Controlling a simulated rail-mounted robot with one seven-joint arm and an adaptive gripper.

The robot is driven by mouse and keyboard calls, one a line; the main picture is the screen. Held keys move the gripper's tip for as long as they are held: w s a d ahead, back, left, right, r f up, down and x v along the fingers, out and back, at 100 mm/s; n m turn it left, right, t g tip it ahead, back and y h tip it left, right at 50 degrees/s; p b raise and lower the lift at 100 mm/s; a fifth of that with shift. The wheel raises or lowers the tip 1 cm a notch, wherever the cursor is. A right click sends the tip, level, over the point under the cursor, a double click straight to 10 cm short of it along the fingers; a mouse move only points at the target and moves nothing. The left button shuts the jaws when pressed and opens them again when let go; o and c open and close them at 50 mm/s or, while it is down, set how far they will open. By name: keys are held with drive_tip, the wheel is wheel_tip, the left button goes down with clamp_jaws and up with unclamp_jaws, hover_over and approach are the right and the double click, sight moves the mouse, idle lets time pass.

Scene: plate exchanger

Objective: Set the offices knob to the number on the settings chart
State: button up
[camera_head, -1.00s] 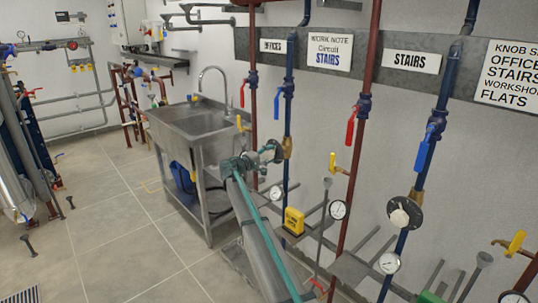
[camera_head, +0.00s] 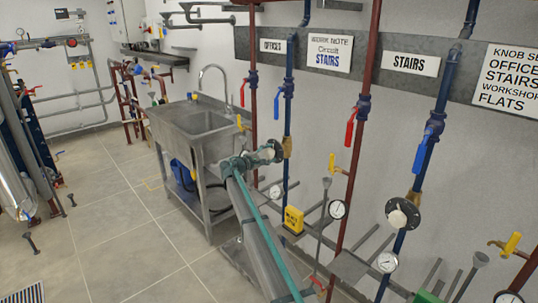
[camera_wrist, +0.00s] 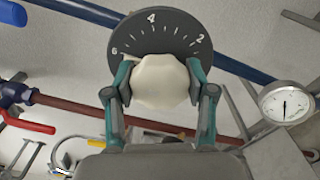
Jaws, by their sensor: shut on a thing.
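The offices knob is a cream, many-sided knob (camera_wrist: 160,80) on a dark round dial (camera_wrist: 185,35) marked 2, 4 and 6. A thin pale pointer at the knob's left side lies close to the 6. My gripper (camera_wrist: 160,92) has its two teal-and-grey fingers closed on the knob's left and right sides. In the head view my gripper (camera_head: 262,154) is at the dial (camera_head: 277,151) on the blue pipe below the OFFICES sign (camera_head: 272,46). The settings chart (camera_head: 508,78) is cut off at the right edge; its words show but no numbers.
A second dial with a cream knob (camera_head: 403,213) is on the blue pipe under the STAIRS sign (camera_head: 411,63). Red and blue valve levers, gauges and a yellow box (camera_head: 293,219) stand along the wall. A steel sink (camera_head: 200,125) stands left; floor left of it is mostly clear.

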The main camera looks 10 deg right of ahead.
drive_tip(key=o, duration=1.2)
drive_tip(key=shift+a, duration=0.1)
drive_tip(key=v, duration=1.2)
